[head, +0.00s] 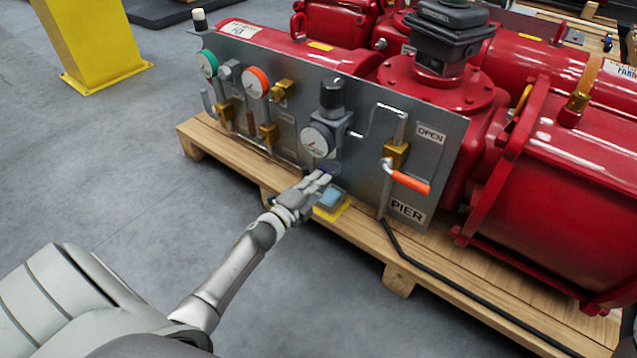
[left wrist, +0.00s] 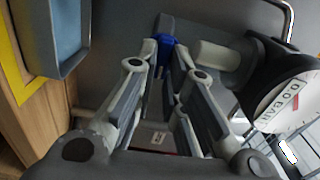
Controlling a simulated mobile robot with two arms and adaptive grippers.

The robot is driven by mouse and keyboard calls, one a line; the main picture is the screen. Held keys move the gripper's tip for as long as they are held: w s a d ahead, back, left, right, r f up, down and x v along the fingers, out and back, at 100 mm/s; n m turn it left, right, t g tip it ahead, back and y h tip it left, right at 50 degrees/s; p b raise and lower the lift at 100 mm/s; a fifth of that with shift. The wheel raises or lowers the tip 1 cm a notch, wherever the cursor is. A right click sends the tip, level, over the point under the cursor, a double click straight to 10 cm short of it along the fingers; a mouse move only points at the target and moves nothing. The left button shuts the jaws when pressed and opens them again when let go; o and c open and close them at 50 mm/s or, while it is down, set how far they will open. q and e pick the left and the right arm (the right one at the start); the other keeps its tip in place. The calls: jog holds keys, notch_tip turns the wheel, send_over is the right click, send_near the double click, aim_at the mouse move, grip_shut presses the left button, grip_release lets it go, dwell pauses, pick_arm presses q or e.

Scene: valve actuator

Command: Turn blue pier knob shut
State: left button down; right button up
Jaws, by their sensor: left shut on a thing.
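The blue pier knob (left wrist: 166,52) shows in the left wrist view as a small blue piece on a grey fitting, between the tips of my left gripper. My left gripper (head: 322,178) reaches the lower middle of the grey panel (head: 362,190), under the pressure gauge (head: 317,140). It also shows in the left wrist view (left wrist: 163,66), with its two fingers shut on the blue knob. The fingers cover part of the knob, and its turn position cannot be read. In the head view the knob is mostly hidden by the gripper. My right gripper is not in view.
An orange-handled valve (head: 408,182) sits right of the gauge, beside the OPEN and PIER labels. A light blue and yellow box (head: 331,203) is close below my gripper. The wooden pallet (head: 398,281) and a black hose (head: 425,263) lie in front.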

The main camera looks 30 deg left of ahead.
pick_arm(q)
jog(key=shift+d+f+m, duration=0.1)
jog(key=shift+d+m, duration=0.05)
jog(key=shift+m, duration=0.35)
jog(key=c, duration=1.5)
grip_release()
jog(key=s+a, duration=0.1)
jog(key=s, duration=1.1)
